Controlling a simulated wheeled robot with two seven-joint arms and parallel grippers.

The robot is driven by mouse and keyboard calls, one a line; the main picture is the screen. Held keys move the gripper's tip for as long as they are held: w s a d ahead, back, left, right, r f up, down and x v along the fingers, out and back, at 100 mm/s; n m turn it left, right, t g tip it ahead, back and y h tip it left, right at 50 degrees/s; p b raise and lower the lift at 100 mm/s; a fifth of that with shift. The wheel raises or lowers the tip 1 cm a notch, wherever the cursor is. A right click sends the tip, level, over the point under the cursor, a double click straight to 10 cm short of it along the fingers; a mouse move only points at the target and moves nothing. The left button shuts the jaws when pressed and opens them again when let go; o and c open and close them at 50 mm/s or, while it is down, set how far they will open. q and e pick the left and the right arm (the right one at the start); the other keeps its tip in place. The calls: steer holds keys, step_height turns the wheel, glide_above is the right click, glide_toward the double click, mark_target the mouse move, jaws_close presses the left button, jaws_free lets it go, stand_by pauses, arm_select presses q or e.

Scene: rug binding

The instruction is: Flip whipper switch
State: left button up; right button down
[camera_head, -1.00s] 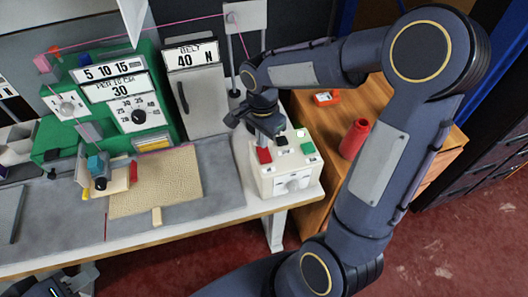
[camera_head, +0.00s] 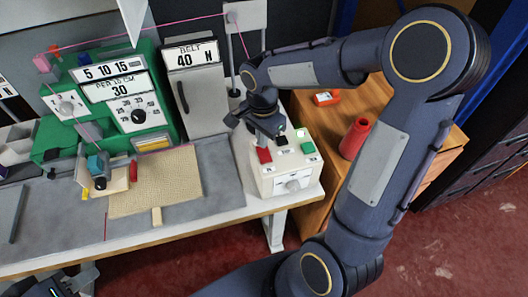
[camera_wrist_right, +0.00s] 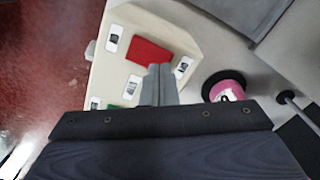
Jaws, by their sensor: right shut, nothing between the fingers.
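The cream control box (camera_head: 290,178) stands at the right end of the table. On its top are a red switch (camera_head: 264,155), a green switch (camera_head: 307,148) and small white labelled parts; I cannot read which is the whipper switch. My right gripper (camera_head: 276,130) is shut and empty just above the box top, between the red and green switches in the head view. In the right wrist view its fingertips (camera_wrist_right: 158,70) overlap the edge of the red switch (camera_wrist_right: 148,50); contact cannot be told. My left gripper (camera_head: 70,284) is only partly in view at the lower left.
A green machine (camera_head: 120,95) with dials stands behind a tan rug piece (camera_head: 165,185) on the grey table. A red bottle (camera_head: 354,138) stands on the wooden cabinet to the right. A pink spool (camera_wrist_right: 225,91) lies near my right fingers in the wrist view.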

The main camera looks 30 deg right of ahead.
steer(key=shift+f+b, duration=0.7)
steer(key=shift+f, duration=0.15)
steer(key=shift+r, duration=0.1)
stand_by(0.3)
steer(key=shift+r+p, duration=2.7)
steer(key=shift+r, duration=0.8)
steer(key=shift+f, duration=0.1)
steer(key=s+a+r+n+t+y, duration=0.2)
steer(key=s+r+n, duration=0.1)
steer(key=s+n, duration=0.3)
steer(key=s+a+r+n+t+y, duration=0.1)
steer(key=s+a+r+n+t, duration=0.1)
steer(key=s+n, duration=0.4)
steer(key=shift+s+r+n+t+y, duration=0.5)
steer(key=shift+s+t, duration=0.3)
steer(key=shift+s, duration=1.65)
steer(key=shift+a, duration=0.1)
